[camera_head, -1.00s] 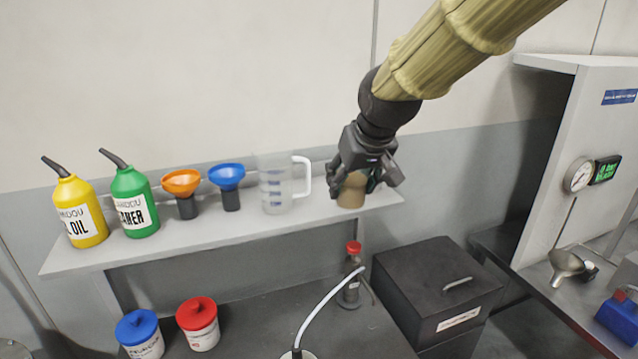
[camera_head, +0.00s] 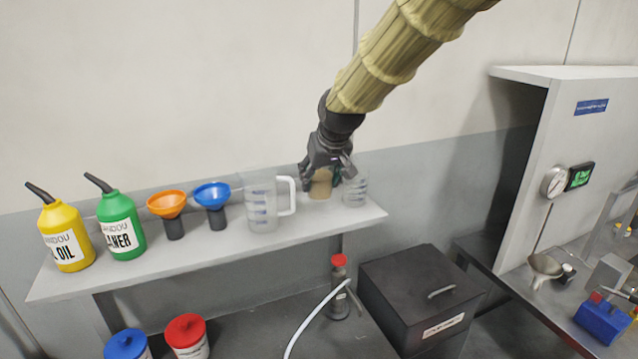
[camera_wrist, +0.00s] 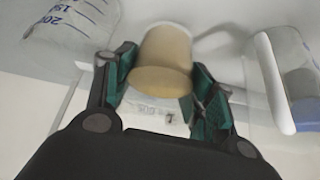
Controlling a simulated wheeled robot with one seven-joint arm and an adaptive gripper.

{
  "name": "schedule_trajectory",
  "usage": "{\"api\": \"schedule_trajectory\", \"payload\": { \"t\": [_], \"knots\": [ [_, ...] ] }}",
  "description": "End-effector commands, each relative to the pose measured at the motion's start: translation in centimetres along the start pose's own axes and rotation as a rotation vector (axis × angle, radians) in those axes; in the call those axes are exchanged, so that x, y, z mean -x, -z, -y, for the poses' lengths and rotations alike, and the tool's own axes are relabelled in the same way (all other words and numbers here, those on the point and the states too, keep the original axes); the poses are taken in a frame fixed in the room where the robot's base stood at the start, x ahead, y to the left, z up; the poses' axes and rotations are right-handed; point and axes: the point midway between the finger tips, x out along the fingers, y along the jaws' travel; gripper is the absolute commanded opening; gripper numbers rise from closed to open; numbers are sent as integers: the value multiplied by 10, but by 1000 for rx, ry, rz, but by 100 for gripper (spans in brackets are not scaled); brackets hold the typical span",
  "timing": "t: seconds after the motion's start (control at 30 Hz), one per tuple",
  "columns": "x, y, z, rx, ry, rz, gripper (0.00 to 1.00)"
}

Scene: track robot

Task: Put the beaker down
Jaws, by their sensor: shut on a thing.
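My gripper (camera_head: 327,176) is shut on a tan, cup-shaped beaker (camera_head: 320,184), at the right part of the grey shelf (camera_head: 300,226). In the wrist view the tan beaker (camera_wrist: 164,60) sits between the two green-padded fingers of my gripper (camera_wrist: 162,78). It stands between the clear jug with a white handle (camera_head: 264,208) on the left and a clear graduated beaker (camera_head: 356,190) on the right. I cannot tell whether its base touches the shelf.
An orange funnel (camera_head: 167,204), a blue funnel (camera_head: 212,194), a green bottle (camera_head: 121,226) and a yellow bottle (camera_head: 65,237) stand left along the shelf. Below are a black box (camera_head: 420,290) and a red-capped bottle (camera_head: 339,292). The wall is close behind.

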Motion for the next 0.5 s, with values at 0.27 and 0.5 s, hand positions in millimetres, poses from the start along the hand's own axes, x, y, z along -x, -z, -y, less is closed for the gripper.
{"api": "schedule_trajectory", "payload": {
  "t": [0.27, 0.5],
  "knots": [
    [-11, 5, -1, 1, -1, 3, 21],
    [-31, -8, -2, 1, -2, 0, 21]
  ]
}}
